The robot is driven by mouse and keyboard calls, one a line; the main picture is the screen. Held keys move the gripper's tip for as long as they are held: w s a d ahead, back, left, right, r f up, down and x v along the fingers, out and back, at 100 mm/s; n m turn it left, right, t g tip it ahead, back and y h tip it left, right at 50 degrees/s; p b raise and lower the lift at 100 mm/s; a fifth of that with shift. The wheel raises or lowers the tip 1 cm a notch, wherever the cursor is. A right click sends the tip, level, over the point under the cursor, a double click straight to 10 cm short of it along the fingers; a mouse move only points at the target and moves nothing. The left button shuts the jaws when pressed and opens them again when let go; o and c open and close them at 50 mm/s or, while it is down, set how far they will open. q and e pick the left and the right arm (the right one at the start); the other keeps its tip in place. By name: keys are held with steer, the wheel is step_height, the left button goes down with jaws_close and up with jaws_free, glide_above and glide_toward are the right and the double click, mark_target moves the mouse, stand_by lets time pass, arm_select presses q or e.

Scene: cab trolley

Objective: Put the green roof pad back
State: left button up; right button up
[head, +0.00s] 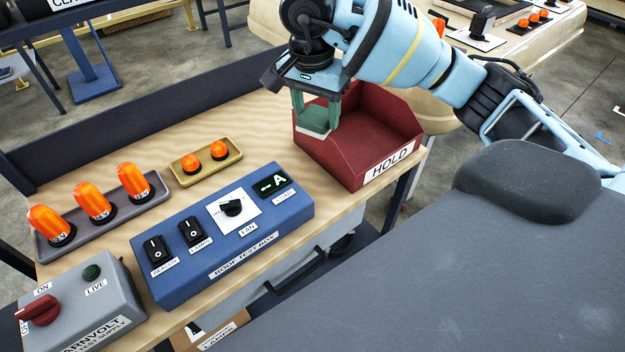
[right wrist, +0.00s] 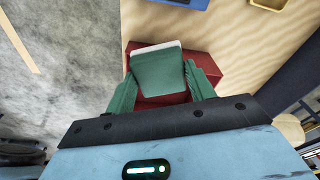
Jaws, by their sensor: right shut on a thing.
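The green roof pad (head: 316,120) is between the fingers of my right gripper (head: 315,108), which is shut on it. The pad is over the left part of the red HOLD bin (head: 345,153); I cannot tell whether it touches the bin. In the right wrist view the pad (right wrist: 158,75) is a flat green block with a pale far edge, with the two green fingers on either side and the red bin (right wrist: 200,64) below. My left gripper is not in view.
A blue roof test box (head: 225,245), a grey tray (head: 100,220) with orange beacons, a yellow tray (head: 205,163) with two small orange lamps and a grey supply box (head: 95,300) stand on the wooden bench (head: 240,125). Bare bench lies behind the yellow tray.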

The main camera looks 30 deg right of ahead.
mark_target(311, 133)
step_height(311, 133, down, 18)
steer(key=shift+r, duration=0.1)
stand_by(0.6)
steer(key=o, duration=1)
steer(key=shift+c, duration=0.2)
steer(key=r, duration=0.4)
steer(key=a+r, duration=0.1)
steer(key=r, duration=0.7)
steer(key=shift+s+a, duration=0.2)
steer(key=shift+s, duration=0.15)
steer(key=shift+f, duration=0.1)
